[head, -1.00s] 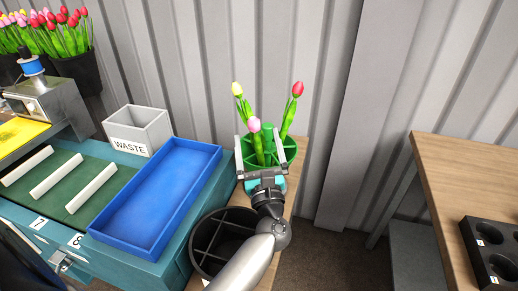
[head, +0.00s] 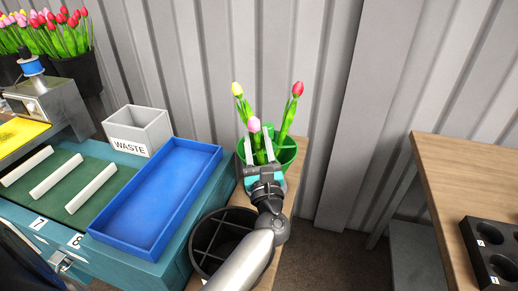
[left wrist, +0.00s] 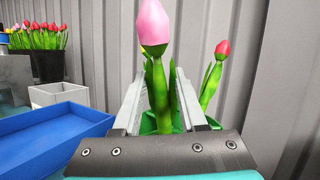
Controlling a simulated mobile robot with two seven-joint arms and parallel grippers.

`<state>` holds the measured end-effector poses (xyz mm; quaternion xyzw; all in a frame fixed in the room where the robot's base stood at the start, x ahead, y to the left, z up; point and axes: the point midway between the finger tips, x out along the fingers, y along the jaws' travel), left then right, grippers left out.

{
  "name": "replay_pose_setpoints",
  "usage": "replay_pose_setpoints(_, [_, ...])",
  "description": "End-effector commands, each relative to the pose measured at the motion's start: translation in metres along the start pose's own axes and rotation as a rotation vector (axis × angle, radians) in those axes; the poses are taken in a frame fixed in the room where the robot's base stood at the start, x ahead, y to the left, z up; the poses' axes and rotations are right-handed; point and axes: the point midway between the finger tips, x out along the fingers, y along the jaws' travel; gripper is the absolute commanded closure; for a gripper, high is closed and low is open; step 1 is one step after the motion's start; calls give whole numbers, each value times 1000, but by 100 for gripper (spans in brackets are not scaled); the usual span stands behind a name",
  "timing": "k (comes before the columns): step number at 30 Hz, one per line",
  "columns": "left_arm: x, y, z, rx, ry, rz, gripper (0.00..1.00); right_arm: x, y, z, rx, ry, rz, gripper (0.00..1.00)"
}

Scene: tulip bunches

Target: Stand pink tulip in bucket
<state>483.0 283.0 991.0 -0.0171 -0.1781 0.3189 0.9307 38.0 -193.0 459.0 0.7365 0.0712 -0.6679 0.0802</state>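The pink tulip (head: 254,125) stands nearly upright in the green bucket (head: 285,158), with a yellow tulip (head: 238,90) and a red tulip (head: 297,90) beside it. My left gripper (head: 257,147) reaches over the bucket's near rim. Its fingers are on either side of the pink tulip's stem, partly open, with narrow gaps showing. In the left wrist view the pink tulip (left wrist: 153,25) rises between the fingers (left wrist: 157,75), and its lower stem end is hidden. My right gripper is not in view.
A black divided bucket (head: 222,240) stands nearer, below my left arm. A blue tray (head: 158,200) and a grey waste bin (head: 138,127) lie to the left. A corrugated wall is close behind the green bucket. A wooden table (head: 468,165) is at right.

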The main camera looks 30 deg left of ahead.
Motion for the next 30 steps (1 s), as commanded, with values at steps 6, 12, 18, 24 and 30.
replay_pose_setpoints(6, [0, 0, 0, 0, 0, 0, 84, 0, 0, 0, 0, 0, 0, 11])
replay_pose_setpoints(12, [0, 0, 1, 0, 0, 0, 97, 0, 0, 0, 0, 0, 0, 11])
replay_pose_setpoints(18, [0, 0, 10, -1, 0, 1, 100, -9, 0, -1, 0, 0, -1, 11])
replay_pose_setpoints(24, [0, 0, 20, 0, 0, 1, 100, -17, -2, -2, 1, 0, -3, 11])
replay_pose_setpoints(30, [0, 0, 30, 0, 0, 0, 100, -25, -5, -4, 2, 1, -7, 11])
